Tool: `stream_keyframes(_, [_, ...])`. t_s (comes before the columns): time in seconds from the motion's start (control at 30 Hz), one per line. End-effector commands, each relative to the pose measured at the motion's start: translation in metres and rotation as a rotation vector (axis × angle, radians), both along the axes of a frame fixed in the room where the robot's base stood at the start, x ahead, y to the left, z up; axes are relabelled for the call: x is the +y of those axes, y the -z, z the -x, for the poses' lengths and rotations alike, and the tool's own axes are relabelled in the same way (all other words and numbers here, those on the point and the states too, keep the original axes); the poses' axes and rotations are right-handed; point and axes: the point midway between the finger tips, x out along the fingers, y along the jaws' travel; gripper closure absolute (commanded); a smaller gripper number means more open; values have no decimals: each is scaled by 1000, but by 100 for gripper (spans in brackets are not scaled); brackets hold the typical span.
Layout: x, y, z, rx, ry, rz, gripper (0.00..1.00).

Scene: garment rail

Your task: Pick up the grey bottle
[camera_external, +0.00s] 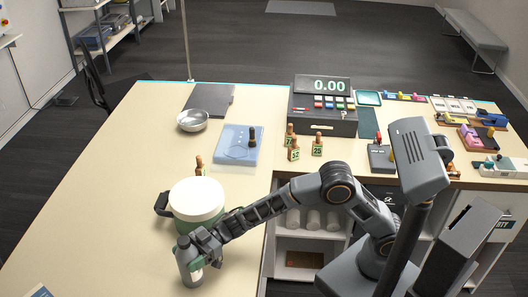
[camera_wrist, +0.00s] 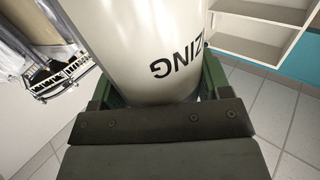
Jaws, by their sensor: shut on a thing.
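The grey bottle (camera_external: 186,268) is upright at the near left of the counter, in front of the pot with the cream lid. My gripper (camera_external: 203,245) reaches it from the right and is shut around its body. I cannot tell whether the bottle's base touches the counter. In the wrist view the bottle's pale side with dark lettering ending in "ZING" (camera_wrist: 150,45) fills the middle, with green finger parts on both sides of it. The dark gripper body hides its lower part.
The green pot with a cream lid (camera_external: 196,199) stands close behind the bottle. A metal bowl (camera_external: 192,120), a blue board (camera_external: 238,146), numbered markers (camera_external: 293,150) and a cash register (camera_external: 323,105) are farther back. The counter (camera_external: 110,190) left of the bottle is clear.

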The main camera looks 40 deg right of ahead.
Motion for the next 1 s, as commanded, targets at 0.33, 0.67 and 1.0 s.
stream_keyframes(0.33, [0, 0, 0, 0, 0, 0, 72])
stream_keyframes(0.67, [0, -4, 0, -2, 0, -4, 75])
stream_keyframes(1.0, [-3, -40, 2, -3, 0, -8, 75])
